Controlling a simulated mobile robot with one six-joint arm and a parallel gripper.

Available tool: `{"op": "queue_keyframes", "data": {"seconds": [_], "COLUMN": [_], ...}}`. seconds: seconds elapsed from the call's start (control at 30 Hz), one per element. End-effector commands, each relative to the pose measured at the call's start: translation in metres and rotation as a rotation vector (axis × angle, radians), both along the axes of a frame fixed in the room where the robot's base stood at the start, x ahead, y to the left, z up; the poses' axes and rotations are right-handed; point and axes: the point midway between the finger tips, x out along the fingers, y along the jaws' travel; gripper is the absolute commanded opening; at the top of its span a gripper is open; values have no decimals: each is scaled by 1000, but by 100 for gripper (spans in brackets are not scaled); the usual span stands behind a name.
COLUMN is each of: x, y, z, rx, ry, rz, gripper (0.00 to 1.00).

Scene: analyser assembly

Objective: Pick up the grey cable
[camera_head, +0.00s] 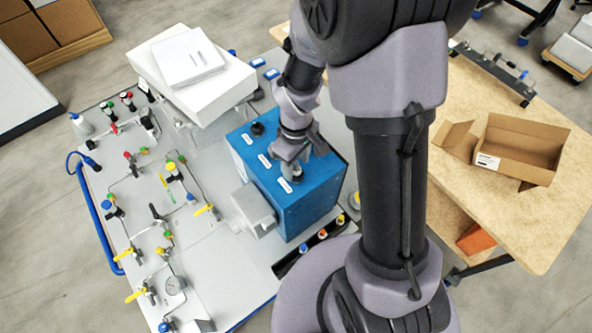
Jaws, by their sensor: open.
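My gripper (291,162) is over the top of the blue analyser box (318,190), pointing down, with its jaws apart. A small dark round fitting (297,174) shows at the fingertips, and the gripper partly hides it. I cannot tell whether the fingers touch it. A similar dark round fitting (257,129) stands on the far left part of the box top. I cannot make out a grey cable for certain; my arm hides part of the box.
The grey panel (205,265) around the box carries tubing and several valves. A white box with papers (190,62) stands behind. A dark rail (310,250) holds coloured caps in front. At right, an open cardboard box (522,148) sits on a wooden table (470,110).

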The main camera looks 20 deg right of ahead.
Motion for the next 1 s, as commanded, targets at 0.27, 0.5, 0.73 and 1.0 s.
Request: {"op": "queue_keyframes", "data": {"seconds": [0.27, 0.5, 0.73, 1.0], "x": [0, 0, 1, 0], "y": [0, 0, 0, 0], "z": [0, 1, 33, 94], "rx": [0, -1, 0, 0], "ry": [0, 1, -5, -1], "rz": [0, 0, 1, 0], "gripper": [9, 0, 0, 0]}}
